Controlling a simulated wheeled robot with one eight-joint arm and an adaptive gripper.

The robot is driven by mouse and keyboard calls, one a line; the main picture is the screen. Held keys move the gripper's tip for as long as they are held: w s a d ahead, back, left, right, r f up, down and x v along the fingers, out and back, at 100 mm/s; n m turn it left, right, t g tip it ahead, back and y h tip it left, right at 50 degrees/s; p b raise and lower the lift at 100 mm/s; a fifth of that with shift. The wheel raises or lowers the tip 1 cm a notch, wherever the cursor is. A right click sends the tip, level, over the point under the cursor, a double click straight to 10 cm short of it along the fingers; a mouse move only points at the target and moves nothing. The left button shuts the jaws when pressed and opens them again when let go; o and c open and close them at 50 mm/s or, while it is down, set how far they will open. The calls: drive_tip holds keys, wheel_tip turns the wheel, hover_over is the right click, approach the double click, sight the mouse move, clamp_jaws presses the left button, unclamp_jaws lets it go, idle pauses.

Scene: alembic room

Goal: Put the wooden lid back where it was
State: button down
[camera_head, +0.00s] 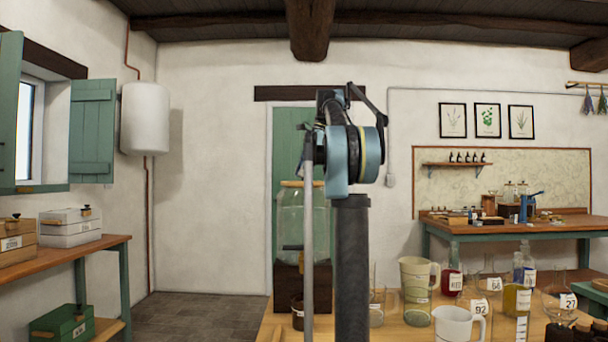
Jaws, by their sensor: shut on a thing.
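A tall glass jar (291,215) stands behind my arm, with a flat tan wooden-looking lid (291,184) at its top. My arm hides the jar's right part, so I cannot tell how the lid sits all round. The jar's lower part is dark. I cannot tell whether this is the task's lid, and no other loose wooden lid shows clearly. My arm rises in the middle of the view, and a thin grey link runs down past the jar and out of the bottom edge. My gripper and anything in it are not visible.
The wooden table (400,326) ahead is crowded with labelled glassware, a beige jug (414,276) and a white jug (457,325). Left, a bench (100,248) bears boxes, with a green box (62,325) below. Another bench (500,229) stands at the back right.

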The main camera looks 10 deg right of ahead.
drive_tip(key=shift+f, duration=0.3)
drive_tip(key=c, duration=1.2)
unclamp_jaws()
drive_tip(key=shift+c, duration=0.2)
drive_tip(key=shift+r, duration=0.1)
drive_tip(key=v, duration=1.1)
drive_tip(key=shift+r, duration=0.25)
drive_tip(key=shift+w+d, duration=0.1)
drive_tip(key=shift+d, duration=0.1)
